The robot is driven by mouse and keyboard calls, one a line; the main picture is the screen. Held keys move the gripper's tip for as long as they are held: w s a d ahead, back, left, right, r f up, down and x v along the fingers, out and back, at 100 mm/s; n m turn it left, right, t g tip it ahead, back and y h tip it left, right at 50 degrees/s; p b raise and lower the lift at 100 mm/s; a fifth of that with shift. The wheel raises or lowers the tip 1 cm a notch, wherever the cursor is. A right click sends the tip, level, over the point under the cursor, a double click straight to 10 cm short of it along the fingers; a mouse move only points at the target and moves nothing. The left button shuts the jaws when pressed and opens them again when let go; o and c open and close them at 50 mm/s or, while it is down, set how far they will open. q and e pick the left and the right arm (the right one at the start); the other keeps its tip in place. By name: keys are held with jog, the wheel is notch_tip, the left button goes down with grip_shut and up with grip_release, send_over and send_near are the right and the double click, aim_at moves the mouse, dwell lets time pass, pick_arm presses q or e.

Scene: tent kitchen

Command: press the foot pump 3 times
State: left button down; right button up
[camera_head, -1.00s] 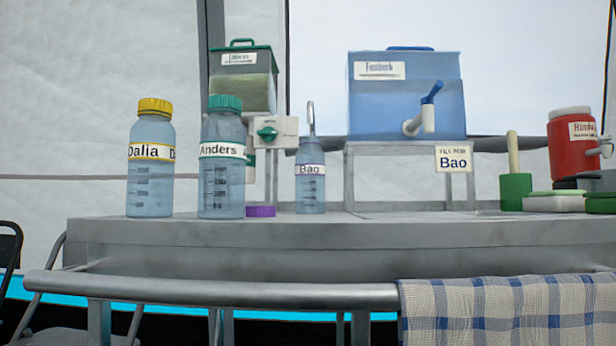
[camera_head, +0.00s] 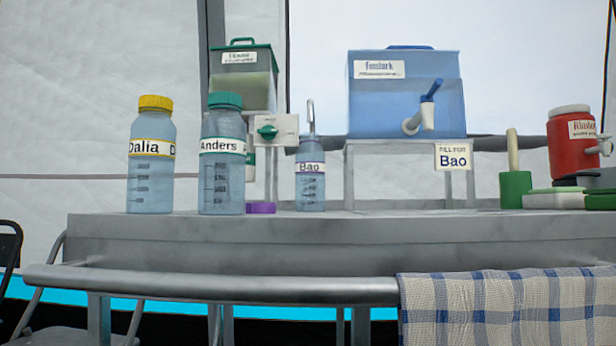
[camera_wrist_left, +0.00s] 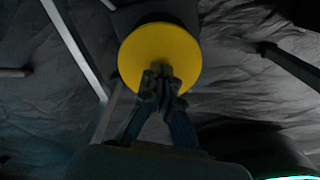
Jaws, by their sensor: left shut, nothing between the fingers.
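The foot pump's round yellow pad (camera_wrist_left: 160,52) shows in the left wrist view, on a dark base. My left gripper (camera_wrist_left: 162,84) is shut with nothing between its fingers. Its fingertips overlap the lower middle of the yellow pad in that view; I cannot tell whether they touch it. The head view does not show the pump or either gripper. A small bottle labelled Bao (camera_head: 310,180) stands open under a thin metal spout (camera_head: 311,115) on the counter.
Bottles labelled Dalia (camera_head: 151,175) and Anders (camera_head: 222,175) stand on the counter (camera_head: 300,237), near a purple cap (camera_head: 261,208). A rail (camera_head: 210,287) with a checked towel (camera_head: 510,308) runs along the front. Metal legs (camera_wrist_left: 75,45) flank the pump in the wrist view.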

pick_arm(q)
jog(key=shift+f+b, duration=1.2)
jog(key=shift+f, duration=1.1)
jog(key=shift+r, duration=0.2)
jog(key=shift+r+p, duration=2.75)
jog(key=shift+r, duration=0.1)
jog(key=shift+f, duration=0.15)
